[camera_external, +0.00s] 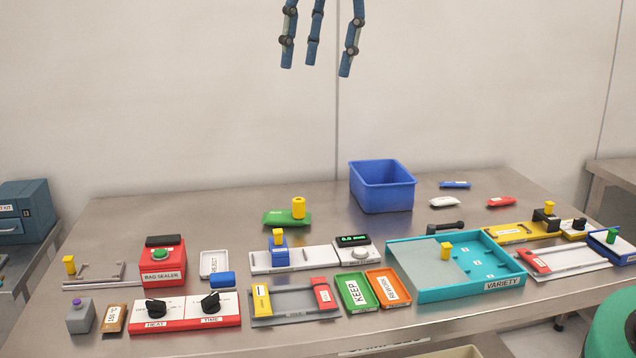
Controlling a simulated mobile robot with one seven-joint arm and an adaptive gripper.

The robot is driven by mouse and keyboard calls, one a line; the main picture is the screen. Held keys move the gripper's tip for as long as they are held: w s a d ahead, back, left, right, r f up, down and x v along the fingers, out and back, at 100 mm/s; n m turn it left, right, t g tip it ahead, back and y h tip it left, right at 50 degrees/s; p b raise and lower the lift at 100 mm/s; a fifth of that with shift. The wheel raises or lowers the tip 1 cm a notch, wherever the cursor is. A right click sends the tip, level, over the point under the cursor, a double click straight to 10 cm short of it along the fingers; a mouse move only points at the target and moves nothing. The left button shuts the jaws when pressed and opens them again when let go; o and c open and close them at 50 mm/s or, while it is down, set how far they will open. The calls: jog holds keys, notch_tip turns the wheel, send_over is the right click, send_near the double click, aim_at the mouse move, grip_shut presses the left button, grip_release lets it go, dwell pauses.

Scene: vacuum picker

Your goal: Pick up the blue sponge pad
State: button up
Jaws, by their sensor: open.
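My gripper (316,68) hangs high above the back of the table, its blue fingers spread and empty, far from everything on the table. A small rounded blue pad (222,280) lies at the front left, beside the white REJECT tray (213,262) and behind the red HEAT/TIME panel; it may be the sponge pad. A flat blue packet (455,185) lies at the back right, and a blue block (279,256) with a yellow knob stands on a white rail. I cannot tell for certain which blue thing is the sponge pad.
A deep blue bin (382,187) stands at the back middle. A red bag sealer (163,263) stands left of the REJECT tray. The table's back left is clear.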

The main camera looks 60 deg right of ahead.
jog(key=w+f+m+g+p, duration=0.15)
jog(key=w+f, duration=0.35)
jog(key=w, duration=0.6)
jog(key=w+f+m+g+p, duration=0.1)
jog(key=w+f, duration=0.4)
jog(key=f, duration=0.4)
jog(key=w+d+f+m+g+y+p, duration=0.1)
jog(key=w+f+p, duration=0.1)
jog(key=w+f, duration=0.3)
jog(key=w+f+m+g+y+p, duration=0.1)
jog(key=w+f, duration=0.4)
jog(key=f, duration=0.8)
jog(key=shift+w+d+p, duration=0.25)
jog(key=shift+p, duration=0.3)
jog(key=shift+f+m, duration=0.1)
jog(key=shift+m, duration=0.15)
send_near(223, 282)
jog(key=shift+w+f+p, duration=0.15)
jog(key=shift+w+f, duration=0.05)
jog(key=shift+f, duration=0.45)
jog(key=shift+w+f+p, duration=0.15)
jog(key=shift+f, duration=0.5)
